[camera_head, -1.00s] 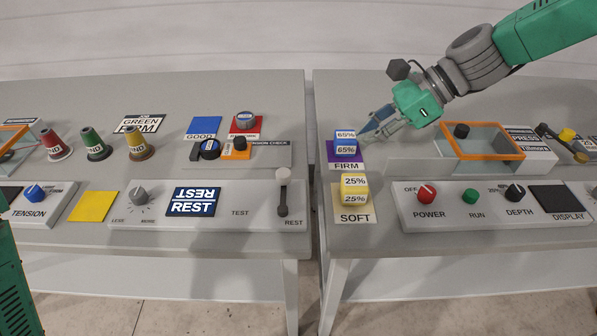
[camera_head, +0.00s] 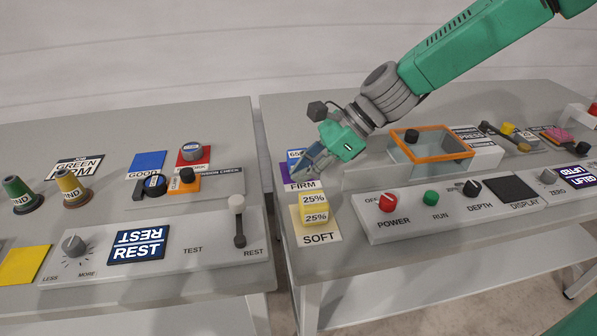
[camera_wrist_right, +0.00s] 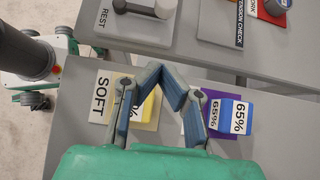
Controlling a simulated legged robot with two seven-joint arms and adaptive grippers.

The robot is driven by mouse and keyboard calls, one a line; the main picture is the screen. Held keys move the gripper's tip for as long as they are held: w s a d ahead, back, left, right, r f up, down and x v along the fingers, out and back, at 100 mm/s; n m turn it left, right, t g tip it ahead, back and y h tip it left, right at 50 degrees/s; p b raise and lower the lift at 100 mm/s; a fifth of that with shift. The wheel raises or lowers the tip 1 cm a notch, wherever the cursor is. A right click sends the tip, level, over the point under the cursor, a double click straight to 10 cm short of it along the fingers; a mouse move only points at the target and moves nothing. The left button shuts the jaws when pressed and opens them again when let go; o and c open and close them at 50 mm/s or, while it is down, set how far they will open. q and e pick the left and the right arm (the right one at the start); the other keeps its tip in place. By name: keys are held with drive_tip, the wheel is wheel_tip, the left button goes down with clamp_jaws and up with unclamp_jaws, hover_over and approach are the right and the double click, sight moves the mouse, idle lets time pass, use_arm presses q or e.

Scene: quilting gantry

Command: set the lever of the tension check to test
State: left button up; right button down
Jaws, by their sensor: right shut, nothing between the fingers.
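The tension check's lever (camera_head: 238,222) has a pale knob and a dark base. It stands at the right end of the grey panel (camera_head: 75,268), above the word REST and right of the word TEST. The panel's display (camera_head: 138,246) reads REST. The lever also shows at the top of the right wrist view (camera_wrist_right: 140,9). My right gripper (camera_head: 301,172) is shut and empty. In the head view it overlaps the blue 65% cube (camera_head: 293,155), well right of the lever; contact cannot be told. Its fingers (camera_wrist_right: 164,78) show in the right wrist view. My left gripper is out of view.
A yellow 25% cube (camera_head: 314,212) stands on the SOFT card, near the right gripper. A gap separates the two tables. An orange-rimmed clear box (camera_head: 431,160) and a knob panel (camera_head: 407,228) lie to the right. Colored spools stand left.

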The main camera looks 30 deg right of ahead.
sight(238, 217)
drive_tip(key=b+x, duration=0.1)
drive_tip(key=x, duration=0.5)
drive_tip(key=shift+f+b, duration=0.2)
drive_tip(key=shift+b, duration=0.15)
drive_tip(key=a, duration=0.1)
drive_tip(key=w+a, duration=0.1)
drive_tip(key=a, duration=0.1)
drive_tip(key=shift+a+b, duration=0.15)
drive_tip(key=shift+b, duration=0.2)
drive_tip(key=shift+w+a, duration=0.15)
drive_tip(key=shift+a, duration=0.35)
